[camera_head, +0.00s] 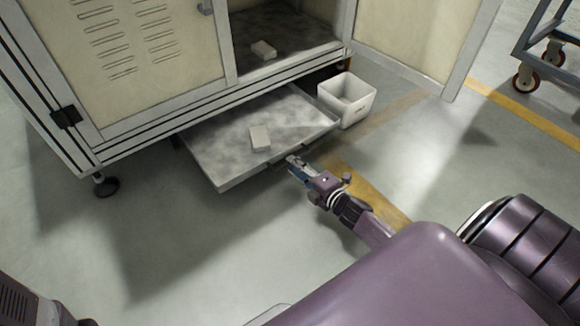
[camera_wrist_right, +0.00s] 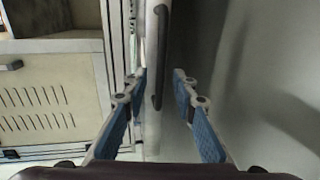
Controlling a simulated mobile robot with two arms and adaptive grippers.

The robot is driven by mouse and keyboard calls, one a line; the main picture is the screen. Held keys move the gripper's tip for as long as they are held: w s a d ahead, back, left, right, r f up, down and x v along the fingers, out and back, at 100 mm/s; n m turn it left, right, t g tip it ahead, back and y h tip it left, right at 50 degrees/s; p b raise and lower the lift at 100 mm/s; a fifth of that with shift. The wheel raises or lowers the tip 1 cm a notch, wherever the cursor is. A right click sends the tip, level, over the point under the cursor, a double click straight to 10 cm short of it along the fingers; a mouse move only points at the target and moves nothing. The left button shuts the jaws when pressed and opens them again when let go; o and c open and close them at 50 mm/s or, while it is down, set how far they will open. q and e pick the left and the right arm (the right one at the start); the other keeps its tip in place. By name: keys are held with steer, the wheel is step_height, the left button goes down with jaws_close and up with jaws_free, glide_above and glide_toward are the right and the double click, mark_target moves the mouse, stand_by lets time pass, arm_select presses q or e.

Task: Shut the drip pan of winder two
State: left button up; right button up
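The drip pan (camera_head: 205,160) is a shallow grey tray sticking out from under the winder cabinet (camera_head: 140,45), low over the floor. A small pale block (camera_head: 260,138) lies on it. My right gripper (camera_head: 291,160) is at the pan's front edge, right of its middle. In the right wrist view, my right gripper (camera_wrist_right: 158,76) has its blue-padded fingers apart, with the pan's pale front edge and its dark handle (camera_wrist_right: 161,50) seen between or just beyond them. I cannot tell whether they touch. My left gripper is out of view.
A white open bin (camera_head: 345,101) stands on the floor close to the pan's right side. The cabinet's right door (camera_head: 405,35) is open; another block (camera_head: 263,49) lies inside. A cart (camera_head: 550,50) is at upper right. Floor before the pan is clear.

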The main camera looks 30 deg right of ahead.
steer(key=shift+b+x, duration=0.6)
steer(key=shift+x, duration=1)
steer(key=shift+c, duration=0.4)
jaws_close()
